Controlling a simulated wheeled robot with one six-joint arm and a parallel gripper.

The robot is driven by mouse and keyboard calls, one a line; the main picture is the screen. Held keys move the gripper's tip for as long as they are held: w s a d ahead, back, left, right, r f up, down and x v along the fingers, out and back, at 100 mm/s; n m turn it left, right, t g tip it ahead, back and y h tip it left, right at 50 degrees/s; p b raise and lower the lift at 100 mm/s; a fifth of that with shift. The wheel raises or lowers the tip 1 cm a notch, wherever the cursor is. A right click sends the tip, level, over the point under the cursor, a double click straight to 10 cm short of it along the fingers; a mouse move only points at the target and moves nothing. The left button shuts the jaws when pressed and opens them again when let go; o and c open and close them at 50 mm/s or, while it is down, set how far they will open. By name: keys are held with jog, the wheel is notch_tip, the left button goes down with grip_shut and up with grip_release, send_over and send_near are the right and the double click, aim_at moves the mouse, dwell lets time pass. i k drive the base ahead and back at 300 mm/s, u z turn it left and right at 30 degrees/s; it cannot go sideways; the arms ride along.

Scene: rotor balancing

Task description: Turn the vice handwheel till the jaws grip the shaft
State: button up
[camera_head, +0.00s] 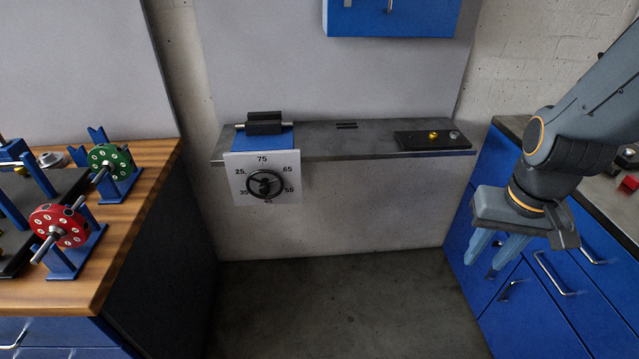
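The vice (265,140) stands at the left end of the grey wall bench, with a blue body and dark jaws (264,120) on top. A silver shaft (288,124) lies level at the jaws and sticks out on both sides. I cannot tell whether the jaws touch it. The black handwheel (264,184) sits in front of a white plate (236,165) numbered around the wheel, with 75 at the top. My gripper (485,265) is at the right, pointing down in front of the blue cabinets, far from the handwheel. Its two fingers are apart with nothing between them.
A wooden bench (150,190) at the left holds a green rotor (110,158) and a red rotor (62,226) on blue stands. The floor before the vice is clear.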

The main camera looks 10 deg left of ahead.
aim_at(265, 186)
jog(key=z, duration=0.2)
jog(key=i, duration=0.45)
jog(key=u, duration=1)
jog(key=i, duration=0.5)
jog(key=z, duration=0.05)
